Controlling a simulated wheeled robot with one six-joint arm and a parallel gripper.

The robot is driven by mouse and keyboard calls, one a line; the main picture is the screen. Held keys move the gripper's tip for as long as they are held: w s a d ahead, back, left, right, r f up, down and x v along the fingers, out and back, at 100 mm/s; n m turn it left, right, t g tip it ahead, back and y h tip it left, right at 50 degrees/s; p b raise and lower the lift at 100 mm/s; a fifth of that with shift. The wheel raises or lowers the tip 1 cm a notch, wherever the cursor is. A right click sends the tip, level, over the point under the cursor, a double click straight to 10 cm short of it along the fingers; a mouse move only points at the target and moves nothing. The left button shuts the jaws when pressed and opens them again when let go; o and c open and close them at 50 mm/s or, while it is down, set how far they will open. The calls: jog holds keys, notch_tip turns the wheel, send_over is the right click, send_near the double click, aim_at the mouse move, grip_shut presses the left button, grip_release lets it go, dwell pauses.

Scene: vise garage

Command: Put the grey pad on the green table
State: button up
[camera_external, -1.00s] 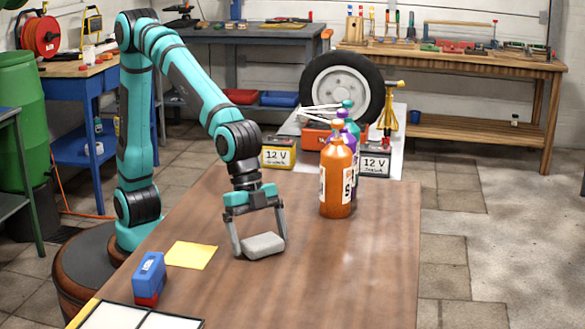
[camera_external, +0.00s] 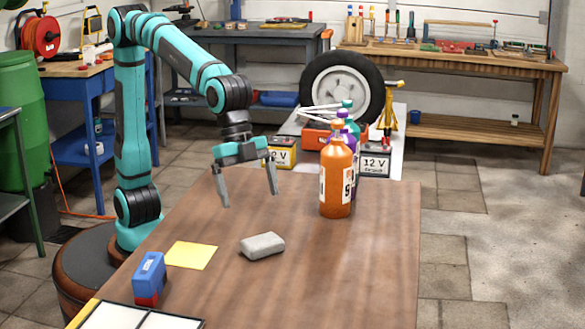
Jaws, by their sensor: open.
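The grey pad (camera_external: 262,246), a small rounded block, lies on the brown wooden table (camera_external: 330,270) in front of me. My gripper (camera_external: 250,199) is open and empty, its two fingers pointing down above the pad and apart from it. A dark green metal table (camera_external: 12,123) shows only in part at the left edge of the picture; most of its top is out of view.
A yellow sheet (camera_external: 190,255) and a blue-and-red block (camera_external: 149,278) lie left of the pad, with a white framed panel (camera_external: 130,317) at the front edge. Orange (camera_external: 337,180) and purple bottles stand at the back right. The table's right front is clear.

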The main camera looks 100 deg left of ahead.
jog(key=shift+v, duration=0.9)
jog(key=s+a+r+n+t, duration=0.15)
jog(key=a+r, duration=0.25)
jog(key=a, duration=0.4)
jog(key=s+a+r+n+t, duration=0.1)
jog(key=a+r+t, duration=0.25)
jog(key=a, duration=0.45)
jog(key=s+a+r+n+t, duration=0.1)
jog(key=a+r+n, duration=0.1)
jog(key=a+r, duration=0.35)
jog(key=s+a+r+n+t+y, duration=0.1)
jog(key=s+a+t, duration=0.3)
jog(key=s+a, duration=0.4)
jog(key=s+a+r+n+t+y, duration=0.2)
jog(key=s+a+r+n+t, duration=0.1)
jog(key=s+a, duration=0.6)
jog(key=a+t, duration=0.1)
jog(key=a, duration=0.2)
jog(key=shift+a, duration=0.2)
jog(key=shift+o, duration=0.2)
jog(key=shift+n, duration=0.25)
